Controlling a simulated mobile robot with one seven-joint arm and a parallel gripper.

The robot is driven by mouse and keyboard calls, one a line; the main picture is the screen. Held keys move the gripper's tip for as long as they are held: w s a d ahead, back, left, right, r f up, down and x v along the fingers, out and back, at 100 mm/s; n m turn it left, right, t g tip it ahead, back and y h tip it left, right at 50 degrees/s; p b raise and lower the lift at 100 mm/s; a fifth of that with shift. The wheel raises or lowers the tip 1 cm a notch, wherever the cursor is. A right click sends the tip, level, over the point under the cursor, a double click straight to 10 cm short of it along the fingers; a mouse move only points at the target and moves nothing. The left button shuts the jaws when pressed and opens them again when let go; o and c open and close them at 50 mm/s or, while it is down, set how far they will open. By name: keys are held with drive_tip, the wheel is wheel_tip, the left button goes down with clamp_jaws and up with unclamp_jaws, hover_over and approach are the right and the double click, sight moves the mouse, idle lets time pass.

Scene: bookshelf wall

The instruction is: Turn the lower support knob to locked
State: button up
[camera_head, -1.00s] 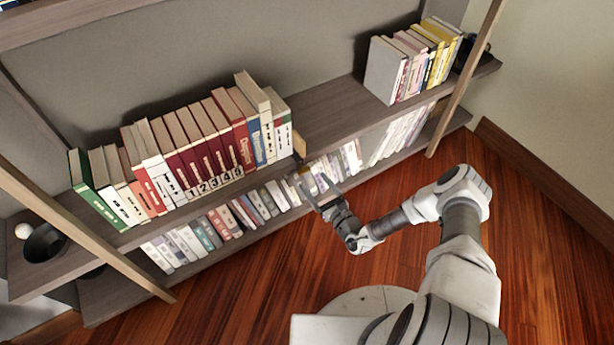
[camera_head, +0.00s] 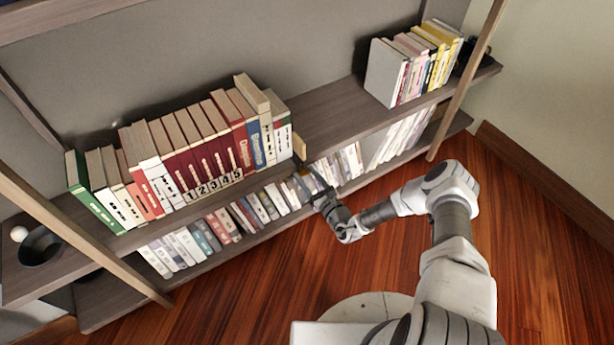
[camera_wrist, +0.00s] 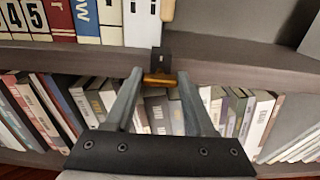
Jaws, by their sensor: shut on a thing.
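The lower support knob (camera_wrist: 159,79) is a short brass-coloured bar just below the shelf's front edge in the wrist view. It sits under a dark bracket (camera_wrist: 160,60) fixed at that edge and lies roughly level across the picture. My gripper (camera_wrist: 160,82) has its two grey fingers on either side of the knob, shut on its ends. In the head view my gripper (camera_head: 312,184) reaches the shelf front below the right end of the numbered book row. The fingers largely hide the knob there, and I cannot read any lock marking.
Numbered red books (camera_head: 203,165) stand on the upper shelf (camera_head: 328,120), with a pale wooden piece (camera_head: 300,147) at the row's right end. More books (camera_head: 205,236) fill the lower shelf behind my fingers. A slanted wooden post (camera_head: 467,80) stands to the right. The floor (camera_head: 545,260) is clear.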

clamp_jaws()
drive_tip(key=shift+m, duration=0.3)
drive_tip(key=shift+d+f+m, duration=0.1)
drive_tip(key=shift+m, duration=0.8)
drive_tip(key=m+b, duration=0.1)
drive_tip(key=m, duration=0.3)
drive_tip(key=m+b, duration=0.1)
drive_tip(key=m, duration=1)
drive_tip(key=shift+f+b, duration=0.15)
drive_tip(key=shift+b, duration=0.2)
drive_tip(key=shift+m, duration=0.4)
